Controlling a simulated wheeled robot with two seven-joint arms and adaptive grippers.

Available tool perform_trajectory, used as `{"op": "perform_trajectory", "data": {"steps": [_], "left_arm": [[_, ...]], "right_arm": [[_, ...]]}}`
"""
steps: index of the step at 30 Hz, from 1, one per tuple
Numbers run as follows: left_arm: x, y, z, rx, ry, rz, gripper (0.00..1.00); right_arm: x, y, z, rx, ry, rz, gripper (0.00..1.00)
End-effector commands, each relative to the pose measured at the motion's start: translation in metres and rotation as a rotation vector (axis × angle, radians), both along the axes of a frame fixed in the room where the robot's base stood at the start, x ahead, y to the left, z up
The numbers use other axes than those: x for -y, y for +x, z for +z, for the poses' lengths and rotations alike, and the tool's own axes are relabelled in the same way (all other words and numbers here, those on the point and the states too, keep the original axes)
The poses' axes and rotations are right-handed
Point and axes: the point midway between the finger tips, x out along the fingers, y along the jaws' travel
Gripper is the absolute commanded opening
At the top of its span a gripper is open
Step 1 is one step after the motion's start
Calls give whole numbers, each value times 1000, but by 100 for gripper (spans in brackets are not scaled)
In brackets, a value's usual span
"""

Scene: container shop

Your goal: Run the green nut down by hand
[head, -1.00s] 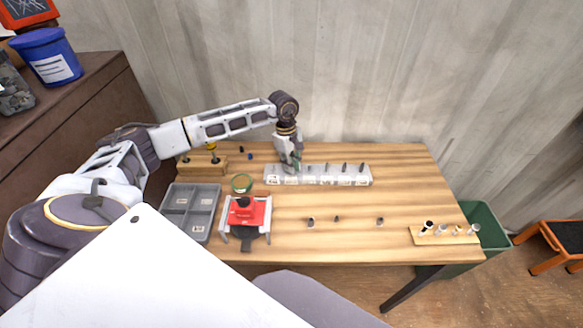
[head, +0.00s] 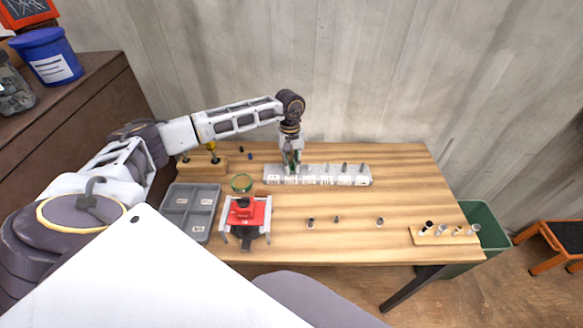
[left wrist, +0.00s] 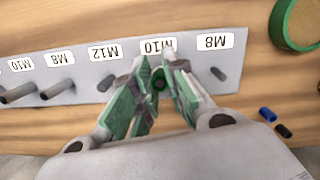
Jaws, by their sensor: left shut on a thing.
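My left gripper (head: 291,168) reaches down from above onto the pale stud rack (head: 345,176) at the back of the table. In the left wrist view its green-padded fingers (left wrist: 160,82) are closed around a small green nut (left wrist: 158,84) with a dark centre. The nut is at the stud position by an M10 label (left wrist: 158,46), between the M12 and M8 positions. The fingers hide the stud itself, so I cannot tell how far down the nut sits. My right gripper is not in view.
A red-topped fixture (head: 258,214), a grey divided tray (head: 177,208) and a green-rimmed round dish (head: 242,183) lie front left of the rack. A wooden block (head: 220,165) stands left. Several small parts lie in front. A wooden socket holder (head: 430,239) is far right.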

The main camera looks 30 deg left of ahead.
Motion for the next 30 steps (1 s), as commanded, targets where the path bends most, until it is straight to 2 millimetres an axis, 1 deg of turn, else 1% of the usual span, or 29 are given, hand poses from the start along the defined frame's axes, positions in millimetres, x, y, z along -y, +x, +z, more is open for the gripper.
{"op": "perform_trajectory", "data": {"steps": [8, 14, 15, 21, 27, 28, 30], "left_arm": [[-1, 1, 1, 3, 1, -172, 0], [-1, 1, 0, 2, 1, -192, 0], [-1, 1, 0, 2, 1, -192, 16], [0, 1, 0, 2, 1, -191, 40], [0, 0, 0, 1, 0, -190, 40], [0, 0, 0, 1, 0, -190, 37], [0, 0, 0, 1, 0, -190, 28]], "right_arm": [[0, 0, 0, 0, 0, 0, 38], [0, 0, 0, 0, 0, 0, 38], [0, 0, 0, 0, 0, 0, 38], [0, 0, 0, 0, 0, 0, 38], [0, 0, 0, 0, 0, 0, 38], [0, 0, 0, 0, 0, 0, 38], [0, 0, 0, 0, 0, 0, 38]]}}
